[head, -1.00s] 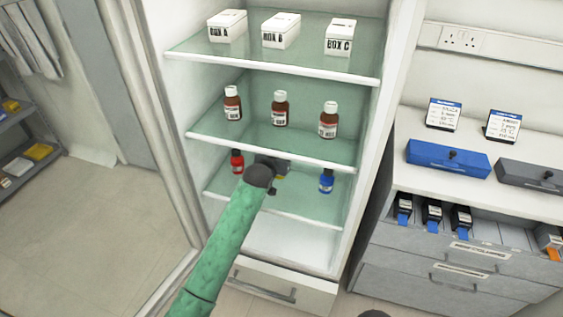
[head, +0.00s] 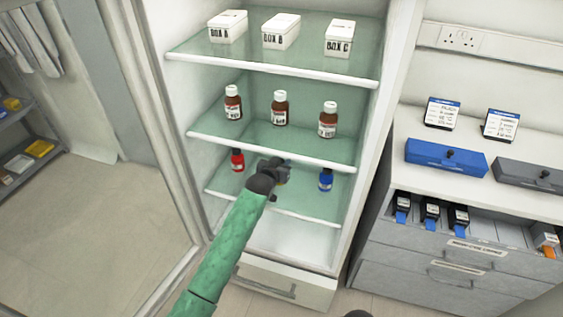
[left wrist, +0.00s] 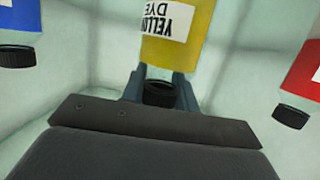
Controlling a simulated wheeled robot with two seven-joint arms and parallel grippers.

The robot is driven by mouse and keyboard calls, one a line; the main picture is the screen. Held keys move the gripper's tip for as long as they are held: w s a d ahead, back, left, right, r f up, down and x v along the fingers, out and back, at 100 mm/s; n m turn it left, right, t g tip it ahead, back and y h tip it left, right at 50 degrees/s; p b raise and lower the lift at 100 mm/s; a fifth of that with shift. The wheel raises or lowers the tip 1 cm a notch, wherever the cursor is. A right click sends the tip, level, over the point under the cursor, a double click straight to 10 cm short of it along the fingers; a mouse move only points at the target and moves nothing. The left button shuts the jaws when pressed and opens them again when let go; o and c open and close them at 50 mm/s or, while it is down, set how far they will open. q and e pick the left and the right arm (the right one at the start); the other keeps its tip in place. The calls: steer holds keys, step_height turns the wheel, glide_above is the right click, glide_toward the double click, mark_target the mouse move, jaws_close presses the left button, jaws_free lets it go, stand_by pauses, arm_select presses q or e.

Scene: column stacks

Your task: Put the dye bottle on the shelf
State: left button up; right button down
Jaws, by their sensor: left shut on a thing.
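The yellow dye bottle (left wrist: 183,38) fills the upper middle of the left wrist view, its label upside down there, its black cap towards my gripper. My left gripper (left wrist: 160,82) is shut on it around the cap end. In the head view my left gripper (head: 277,172) reaches into the shelf unit at the lower glass shelf (head: 300,205), between the red bottle (head: 237,161) and the blue bottle (head: 326,180). It hides most of the yellow bottle, and I cannot tell whether the bottle's base touches the shelf.
Three brown bottles (head: 280,108) stand on the shelf above, and three white boxes (head: 281,32) on the top shelf. The shelf edge (head: 270,152) above runs close over my gripper. A counter with a blue case (head: 445,158) and drawers is at the right.

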arm_select(q)
steer(key=o, duration=1.1)
steer(key=shift+s+a, duration=0.1)
steer(key=shift+s, duration=0.15)
steer(key=b+v, duration=0.2)
steer(key=v, duration=1)
steer(key=s+a+f+g+y, duration=0.1)
steer(key=s+a+f+g, duration=0.1)
steer(key=s+f, duration=0.35)
steer(key=s+a+f+n+g+y, duration=0.1)
steer(key=s+a+f+g, duration=0.1)
steer(key=s, duration=0.6)
steer(key=s+a+f+g+y, duration=0.1)
steer(key=s+a+f+g, duration=0.15)
steer(key=s, duration=0.45)
steer(key=s+a+f+g, duration=0.1)
steer(key=s, duration=0.6)
steer(key=s+a+g, duration=0.2)
steer(key=s, duration=0.6)
steer(key=s+a+f+n+g+y, duration=0.1)
steer(key=s+a+g, duration=0.1)
steer(key=s, duration=0.6)
steer(key=shift+s+a+f+g, duration=0.15)
steer(key=shift+s+f+g, duration=0.1)
steer(key=shift+f, duration=0.1)
arm_select(e)
step_height(320, 180, up, 9)
steer(key=s, duration=0.2)
steer(key=shift+d+f, duration=0.15)
